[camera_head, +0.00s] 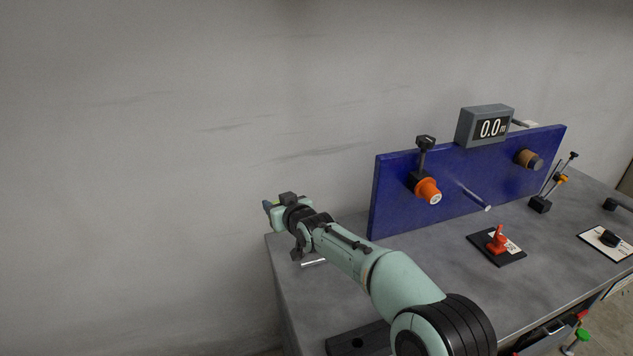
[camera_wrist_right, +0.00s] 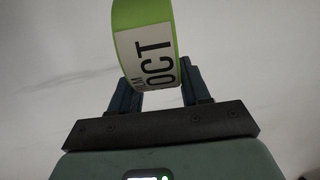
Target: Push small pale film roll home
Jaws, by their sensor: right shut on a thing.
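My right gripper (camera_head: 272,211) is over the far left end of the table, left of the blue panel. In the right wrist view its fingers (camera_wrist_right: 158,90) are shut on a lime-green round-edged thing (camera_wrist_right: 143,13) with a white label reading OCT. In the head view that thing is mostly hidden by the gripper. I cannot tell if it is the small pale film roll. On the panel (camera_head: 392,200) are an orange roll (camera_head: 427,190), a bare pale peg (camera_head: 474,195) and a tan roll (camera_head: 524,157) with a dark end. My left gripper is not in view.
A display (camera_head: 486,126) reading 0.0 tops the panel. A black clamp (camera_head: 425,143) stands above the orange roll. A red toggle on a black plate (camera_head: 510,257), a small stand (camera_head: 540,204) and a white card (camera_head: 596,245) are on the grey table (camera_head: 440,265). A silver rod (camera_head: 314,263) lies beside my arm.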

